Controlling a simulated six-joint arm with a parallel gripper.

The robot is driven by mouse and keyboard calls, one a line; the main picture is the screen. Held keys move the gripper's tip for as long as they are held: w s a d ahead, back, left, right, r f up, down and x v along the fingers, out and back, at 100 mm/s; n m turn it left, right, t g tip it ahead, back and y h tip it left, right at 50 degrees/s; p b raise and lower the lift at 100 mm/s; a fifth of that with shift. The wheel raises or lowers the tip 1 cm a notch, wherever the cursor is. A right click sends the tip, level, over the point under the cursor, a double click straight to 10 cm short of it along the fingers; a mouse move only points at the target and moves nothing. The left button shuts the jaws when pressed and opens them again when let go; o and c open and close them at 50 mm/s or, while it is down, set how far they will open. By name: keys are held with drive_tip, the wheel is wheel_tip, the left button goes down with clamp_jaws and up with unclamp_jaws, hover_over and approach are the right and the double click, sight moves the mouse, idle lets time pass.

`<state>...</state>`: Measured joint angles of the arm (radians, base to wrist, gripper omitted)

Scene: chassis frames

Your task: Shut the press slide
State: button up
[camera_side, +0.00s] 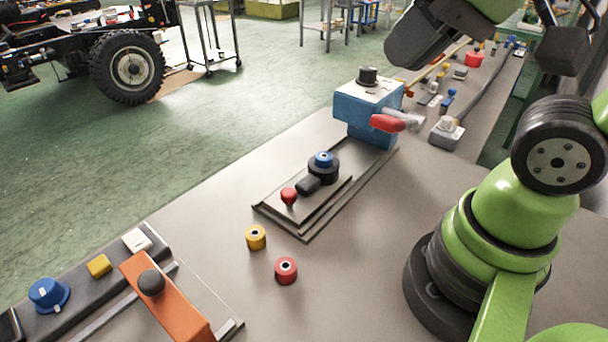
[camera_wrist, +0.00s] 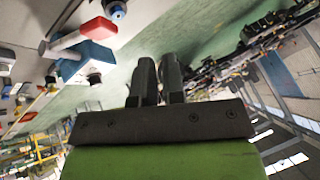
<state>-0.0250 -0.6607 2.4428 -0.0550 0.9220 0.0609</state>
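The press has a blue body with a light top (camera_side: 362,105), a black cap and a red-tipped lever (camera_side: 388,123). In front of it on a grey base plate lies the slide plate (camera_side: 318,208), with a red knob (camera_side: 289,195) at its near end and a black part (camera_side: 323,170) with a blue top. The slide stands out from the press along the plate. The wrist view shows the blue press (camera_wrist: 84,58) at upper left. My gripper (camera_wrist: 158,62) has two dark fingers with a narrow empty gap, apart from the press and slide.
An orange bar (camera_side: 165,302) with a black knob is at lower left, near a panel with a blue knob (camera_side: 48,294). Small parts and a cable lie behind the press. The bench right of the slide is clear.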

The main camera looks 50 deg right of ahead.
drive_tip(key=w+g, duration=0.1)
drive_tip(key=w, duration=0.1)
drive_tip(key=w+f+g+h, duration=0.1)
drive_tip(key=w, duration=0.1)
drive_tip(key=w+m+g, duration=0.1)
drive_tip(key=w, duration=0.1)
drive_tip(key=shift+w+f+h, duration=0.2)
drive_tip(key=shift+f+h, duration=0.1)
clamp_jaws()
drive_tip(key=w+a+f+m+g+h, duration=0.1)
drive_tip(key=w+a+f+h, duration=0.25)
drive_tip(key=w+f, duration=0.45)
drive_tip(key=w+a+f+m+g+h, duration=0.15)
drive_tip(key=w+f+h, duration=0.35)
drive_tip(key=f, duration=0.5)
approach(304, 172)
drive_tip(key=shift+n+y, duration=0.25)
drive_tip(key=shift+y, duration=0.2)
drive_tip(key=w+f, duration=0.1)
drive_tip(key=f, duration=0.1)
drive_tip(key=w+f, duration=0.1)
drive_tip(key=f, duration=0.1)
drive_tip(key=shift+w+d, duration=0.15)
drive_tip(key=shift+w, duration=0.05)
drive_tip(key=d, duration=0.1)
drive_tip(key=s+d, duration=0.1)
drive_tip(key=shift+s+d, duration=0.15)
drive_tip(key=shift+d, duration=0.2)
drive_tip(key=shift+s+d, duration=0.3)
drive_tip(key=shift+d, duration=0.15)
